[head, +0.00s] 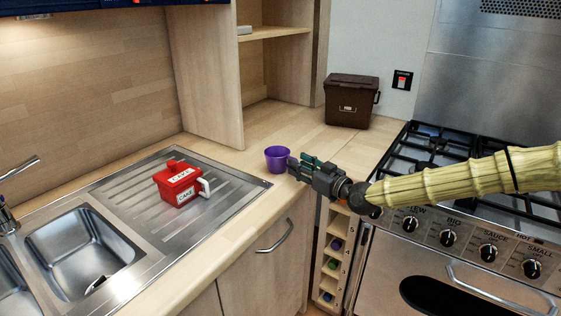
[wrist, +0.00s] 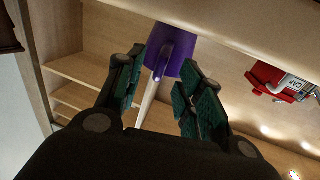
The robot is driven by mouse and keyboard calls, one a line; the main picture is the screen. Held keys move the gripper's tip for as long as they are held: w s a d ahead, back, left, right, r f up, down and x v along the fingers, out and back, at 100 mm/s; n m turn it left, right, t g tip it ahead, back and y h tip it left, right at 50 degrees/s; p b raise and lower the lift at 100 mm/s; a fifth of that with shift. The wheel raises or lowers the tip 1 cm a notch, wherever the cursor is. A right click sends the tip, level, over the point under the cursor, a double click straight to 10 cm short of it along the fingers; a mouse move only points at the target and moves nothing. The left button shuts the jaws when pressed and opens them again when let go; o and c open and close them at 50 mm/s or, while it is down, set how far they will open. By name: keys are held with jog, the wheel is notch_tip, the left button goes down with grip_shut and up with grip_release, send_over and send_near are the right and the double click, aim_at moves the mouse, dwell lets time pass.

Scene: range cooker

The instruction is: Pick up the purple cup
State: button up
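The purple cup (head: 278,159) stands upright on the wooden counter, just right of the metal drainboard. My gripper (head: 297,166) is at its right side in the head view, with the fingers pointing at the cup. In the wrist view the cup (wrist: 178,50) is ahead, beyond and between the two spread fingertips of my gripper (wrist: 160,80). The gripper is open, with nothing held between its green pads. In the head view the fingertips are very close to the cup; I cannot tell whether they touch it.
A red cake box (head: 180,184) sits on the drainboard (head: 225,190) to the left, beside a sink (head: 85,250). A brown bin (head: 351,101) stands at the back of the counter. The range cooker (head: 470,225) is on the right, under my arm. Counter behind the cup is clear.

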jog(key=shift+w+a, duration=0.25)
jog(key=shift+w, duration=0.05)
jog(key=c, duration=0.8)
grip_shut()
jog(key=shift+r, duration=0.1)
